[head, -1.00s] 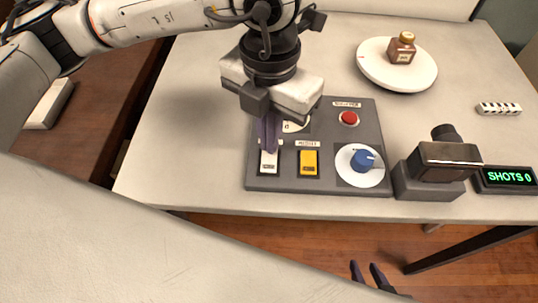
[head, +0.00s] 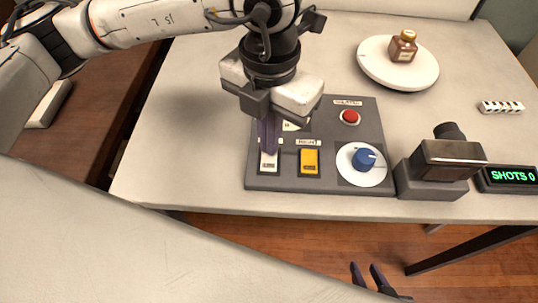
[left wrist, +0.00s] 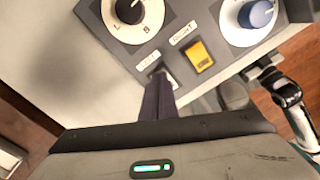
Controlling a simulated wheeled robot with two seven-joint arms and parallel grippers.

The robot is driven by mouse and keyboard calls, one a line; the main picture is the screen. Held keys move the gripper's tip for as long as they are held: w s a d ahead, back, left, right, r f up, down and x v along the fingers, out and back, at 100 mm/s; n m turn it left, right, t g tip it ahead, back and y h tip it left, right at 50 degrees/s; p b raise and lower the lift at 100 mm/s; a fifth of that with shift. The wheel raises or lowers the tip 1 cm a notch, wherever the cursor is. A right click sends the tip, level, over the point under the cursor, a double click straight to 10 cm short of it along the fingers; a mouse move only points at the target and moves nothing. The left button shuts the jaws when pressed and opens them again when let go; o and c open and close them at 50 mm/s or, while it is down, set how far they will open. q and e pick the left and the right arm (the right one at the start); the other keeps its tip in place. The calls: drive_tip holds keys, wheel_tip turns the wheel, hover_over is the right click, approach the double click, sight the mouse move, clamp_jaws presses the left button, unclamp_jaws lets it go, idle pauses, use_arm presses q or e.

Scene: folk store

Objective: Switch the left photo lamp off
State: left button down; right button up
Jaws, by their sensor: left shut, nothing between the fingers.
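A grey control panel (head: 330,183) lies on the table's front part. It carries a white rocker switch (head: 268,162) at the front left and a yellow rocker switch (head: 310,162) beside it. My left gripper (head: 267,149) is shut and empty, pointing down with its fingertips at the white switch's back part. I cannot tell if they touch it. In the left wrist view the fingertips (left wrist: 160,78) overlap the white switch (left wrist: 160,72) and hide part of it. My right gripper (head: 367,267) is open and empty, low in front of the table. No photo lamp is in view.
On the panel are a blue knob (head: 363,159), a red button (head: 350,117) and a black knob (left wrist: 130,10) on a white dial.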

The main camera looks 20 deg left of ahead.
use_arm(q)
drive_tip(key=shift+f+b, duration=0.3)
drive_tip(key=shift+f, duration=0.05)
drive_tip(key=shift+r, duration=0.1)
wheel_tip(320, 180, up, 7)
drive_tip(key=p, duration=0.3)
drive_tip(key=shift+p, duration=0.3)
idle(0.7)
